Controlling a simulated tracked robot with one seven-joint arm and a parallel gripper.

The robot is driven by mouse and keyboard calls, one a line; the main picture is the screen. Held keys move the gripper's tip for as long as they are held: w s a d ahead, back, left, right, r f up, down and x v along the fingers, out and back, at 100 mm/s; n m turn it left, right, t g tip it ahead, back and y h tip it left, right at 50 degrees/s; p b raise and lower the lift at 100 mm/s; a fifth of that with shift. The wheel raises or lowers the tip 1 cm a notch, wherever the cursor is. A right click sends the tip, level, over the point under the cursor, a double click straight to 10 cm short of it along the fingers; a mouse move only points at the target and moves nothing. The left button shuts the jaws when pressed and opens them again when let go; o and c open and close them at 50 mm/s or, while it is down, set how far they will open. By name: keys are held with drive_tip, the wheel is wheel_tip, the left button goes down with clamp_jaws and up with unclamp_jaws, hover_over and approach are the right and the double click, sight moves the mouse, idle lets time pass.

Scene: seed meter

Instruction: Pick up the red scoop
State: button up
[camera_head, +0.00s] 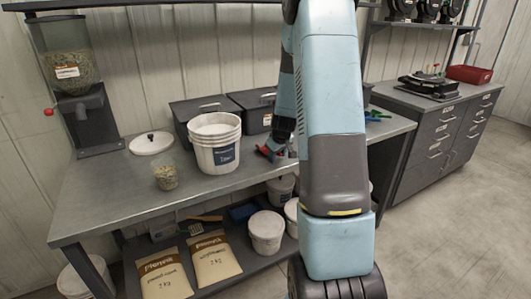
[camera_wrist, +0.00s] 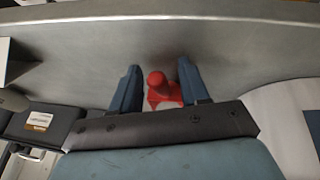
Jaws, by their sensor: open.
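The red scoop (camera_wrist: 160,90) lies on the grey metal bench, its rounded handle end between my two blue fingers in the wrist view. A little of it also shows in the head view (camera_head: 263,151), beside the white bucket. My gripper (camera_wrist: 159,72) is open, with one finger on each side of the scoop and a gap visible on both sides. In the head view my gripper (camera_head: 276,148) is low over the bench, partly behind my arm. The rest of the scoop is hidden by my gripper's body in the wrist view.
A stack of white buckets (camera_head: 214,148) stands just left of the scoop. Dark lidded cases (camera_head: 255,108) stand behind. A clear cup of seeds (camera_head: 165,177), a white lid (camera_head: 151,143) and a seed hopper (camera_head: 70,75) are farther left. The bench front (camera_head: 150,212) is clear.

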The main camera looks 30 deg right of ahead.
drive_tip(key=shift+c, duration=0.4)
clamp_jaws()
drive_tip(key=shift+r, duration=0.1)
drive_tip(key=shift+r, duration=0.2)
drive_tip(key=r, duration=0.3)
drive_tip(key=shift+s+a+r, duration=0.1)
drive_tip(key=shift+s+r, duration=0.1)
drive_tip(key=shift+s, duration=0.05)
drive_tip(key=s+a+r, duration=0.4)
drive_tip(key=s+r, duration=0.5)
drive_tip(key=s, duration=0.3)
drive_tip(key=shift+s, duration=0.4)
